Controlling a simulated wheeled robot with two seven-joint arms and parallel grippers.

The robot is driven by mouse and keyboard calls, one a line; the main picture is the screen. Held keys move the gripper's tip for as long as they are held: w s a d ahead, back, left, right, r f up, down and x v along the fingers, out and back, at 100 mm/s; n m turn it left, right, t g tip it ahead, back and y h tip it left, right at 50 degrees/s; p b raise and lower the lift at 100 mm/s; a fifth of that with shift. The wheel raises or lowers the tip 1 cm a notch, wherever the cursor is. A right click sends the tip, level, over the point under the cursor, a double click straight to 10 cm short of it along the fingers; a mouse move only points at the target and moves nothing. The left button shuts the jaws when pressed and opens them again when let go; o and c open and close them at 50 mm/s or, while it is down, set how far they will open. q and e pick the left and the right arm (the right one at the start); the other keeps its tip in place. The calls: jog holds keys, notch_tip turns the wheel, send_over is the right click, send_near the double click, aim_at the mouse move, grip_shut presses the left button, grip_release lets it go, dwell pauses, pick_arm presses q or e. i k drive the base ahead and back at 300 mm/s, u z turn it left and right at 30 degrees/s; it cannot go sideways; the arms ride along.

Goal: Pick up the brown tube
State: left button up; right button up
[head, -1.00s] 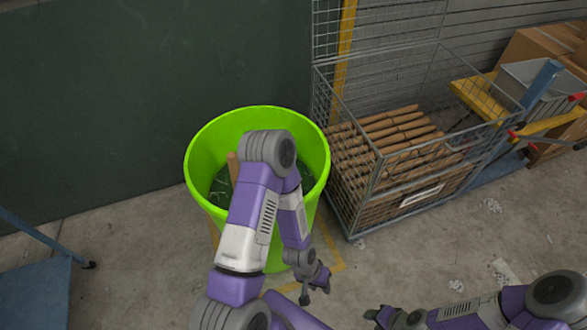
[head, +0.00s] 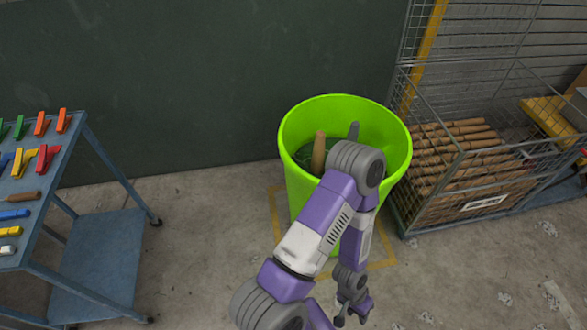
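A brown tube (head: 318,152) stands in the bright green bin (head: 300,190), its upper end showing near the left inside wall. Its lower part is hidden inside the bin. My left arm reaches up in front of the bin and bends down again. My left gripper (head: 352,317) hangs low, in front of and below the bin, near the bottom edge of the view. Its fingers look apart with nothing between them. It is clear of the tube. My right gripper is out of view.
A wire cage (head: 452,178) at right holds several brown tubes lying flat (head: 470,150). A blue cart (head: 75,150) at left carries coloured clips and small tools. Concrete floor between cart and bin is clear.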

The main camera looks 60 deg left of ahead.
aim_at(317, 166)
jog(key=k, duration=0.45)
jog(key=u, duration=2.1)
jog(key=i, duration=0.2)
